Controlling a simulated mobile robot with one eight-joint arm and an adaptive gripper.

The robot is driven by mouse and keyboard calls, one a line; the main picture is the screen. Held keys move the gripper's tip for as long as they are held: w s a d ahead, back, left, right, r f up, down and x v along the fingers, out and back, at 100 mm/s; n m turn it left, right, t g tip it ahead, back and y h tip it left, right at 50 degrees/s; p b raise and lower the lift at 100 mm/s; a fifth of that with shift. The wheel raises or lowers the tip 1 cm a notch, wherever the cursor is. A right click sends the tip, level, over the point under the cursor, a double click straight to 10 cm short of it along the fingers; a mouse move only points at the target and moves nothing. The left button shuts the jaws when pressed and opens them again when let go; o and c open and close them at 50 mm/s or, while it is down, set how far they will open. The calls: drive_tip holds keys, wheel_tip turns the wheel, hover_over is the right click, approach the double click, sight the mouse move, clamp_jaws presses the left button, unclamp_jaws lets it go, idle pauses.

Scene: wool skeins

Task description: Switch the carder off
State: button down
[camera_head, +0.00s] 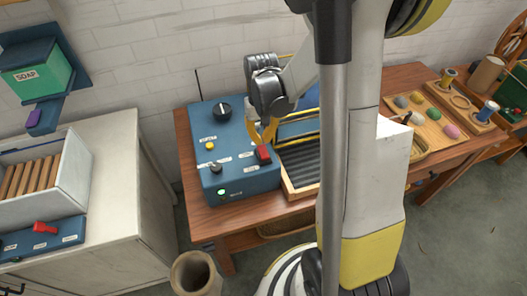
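The blue control box (238,178) of the carder stands on the wooden bench. On its top are a black knob (222,109), a yellow button (210,145), a small toggle (215,168) and a red switch (264,153). A green-white lamp (222,192) on the front looks lit. The ribbed dark carder bed (300,160) lies to the right, partly hidden by my arm. My gripper (264,139) points down with its yellow fingers just behind the red switch; contact and finger opening cannot be made out. The labels are too small to read.
Left is a white cabinet (105,190) with a box of wooden sticks (70,180) and a blue panel with a red lever (44,228). Right, a wooden tray (440,128) holds coloured balls. A tall tube (195,272) stands in front. My arm hides the middle.

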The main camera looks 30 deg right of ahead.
sight(262, 148)
drive_tip(key=shift+f+b, duration=1.45)
drive_tip(key=shift+f, duration=0.25)
idle(0.6)
drive_tip(key=shift+r, duration=0.1)
drive_tip(key=shift+r+p, duration=2.5)
drive_tip(key=shift+r, duration=1)
drive_tip(key=shift+a+r, duration=0.2)
drive_tip(key=shift+a, duration=0.05)
drive_tip(key=s+a+r+n+t+b, duration=0.3)
drive_tip(key=s+a+r+t+b, duration=0.4)
drive_tip(key=s+a, duration=0.3)
drive_tip(key=a, duration=0.3)
drive_tip(key=shift+s+r+b, duration=0.25)
drive_tip(key=shift+s+b, duration=0.05)
drive_tip(key=shift+s, duration=0.1)
